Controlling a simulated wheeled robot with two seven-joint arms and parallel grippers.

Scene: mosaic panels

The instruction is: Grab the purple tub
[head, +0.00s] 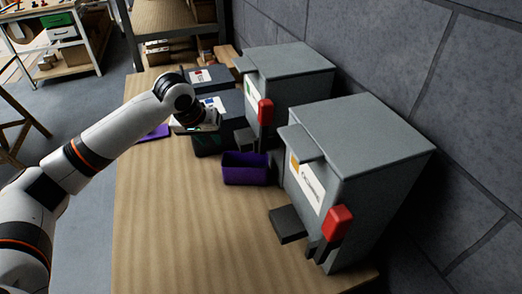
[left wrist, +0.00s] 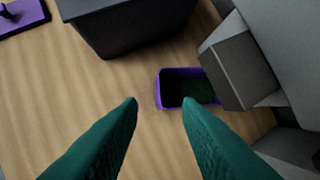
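The purple tub (head: 246,169) stands on the wooden table (head: 190,230) in the head view, just left of the grey machines. In the left wrist view the tub (left wrist: 162,90) lies beyond the fingertips, with its dark inside facing up. A grey block covers part of its right end there. My left gripper (left wrist: 160,101) is open, with its two green fingers apart and nothing between them. In the head view my left gripper (head: 205,140) is above the table, to the left of and behind the tub. My right gripper is not in view.
Two grey machines with red parts, one near (head: 375,150) and one farther (head: 295,75), stand along the wall. Dark boxes (head: 232,112) stand behind the tub. A flat purple piece (head: 158,132) lies at the left table edge. The table's front is clear.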

